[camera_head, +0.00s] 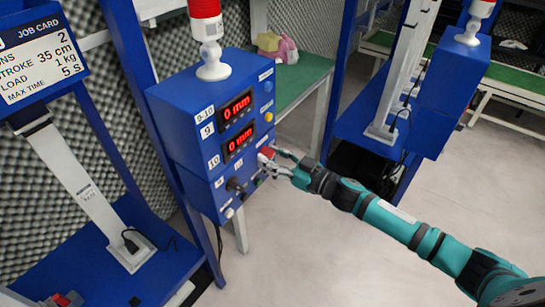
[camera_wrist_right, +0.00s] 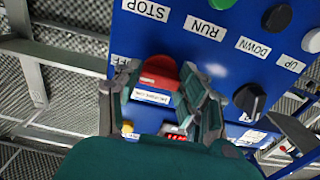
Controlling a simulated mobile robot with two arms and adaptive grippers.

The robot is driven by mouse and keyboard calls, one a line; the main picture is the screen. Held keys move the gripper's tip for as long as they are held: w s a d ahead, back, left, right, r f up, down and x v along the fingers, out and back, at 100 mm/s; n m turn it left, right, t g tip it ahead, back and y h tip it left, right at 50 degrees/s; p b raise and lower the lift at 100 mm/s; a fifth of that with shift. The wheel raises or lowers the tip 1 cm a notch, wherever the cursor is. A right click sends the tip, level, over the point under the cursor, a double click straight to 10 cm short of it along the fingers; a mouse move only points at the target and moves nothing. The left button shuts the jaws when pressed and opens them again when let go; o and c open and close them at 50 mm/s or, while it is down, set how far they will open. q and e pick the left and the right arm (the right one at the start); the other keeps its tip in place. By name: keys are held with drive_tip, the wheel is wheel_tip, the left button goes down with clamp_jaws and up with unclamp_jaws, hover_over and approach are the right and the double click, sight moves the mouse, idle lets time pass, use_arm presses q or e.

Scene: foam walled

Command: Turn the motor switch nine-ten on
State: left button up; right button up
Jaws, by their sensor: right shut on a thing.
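The blue control box (camera_head: 165,100), labelled 9-10, carries two red displays reading 0 mm. A red switch (camera_wrist_right: 158,72) with a white label, too small to read surely, sits on its face in the right wrist view. It also shows at the gripper in the head view (camera_head: 267,152). My right gripper (camera_head: 272,159) has its fingers on both sides of the red switch and is shut on it. An OFF label is partly hidden beside the left finger in the wrist view. My left gripper is not in view.
A black knob (camera_wrist_right: 250,98) is close to the right finger, with STOP, RUN, DOWN and UP labels near it. A red beacon (camera_head: 205,10) stands on the box. A green table (camera_head: 300,80) is behind. A job card (camera_head: 40,55) hangs at left. The floor at right is clear.

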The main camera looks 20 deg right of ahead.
drive_tip(key=shift+n, duration=0.3)
drive_tip(key=n, duration=0.3)
drive_tip(key=shift+n+p, duration=0.3)
drive_tip(key=n, duration=0.9)
drive_tip(key=shift+f+b, duration=0.1)
drive_tip(key=shift+b, duration=0.25)
drive_tip(key=n+b, duration=0.1)
drive_tip(key=n, duration=0.3)
drive_tip(key=shift+n, duration=0.3)
drive_tip(key=o, duration=1.2)
drive_tip(key=shift+c, duration=0.2)
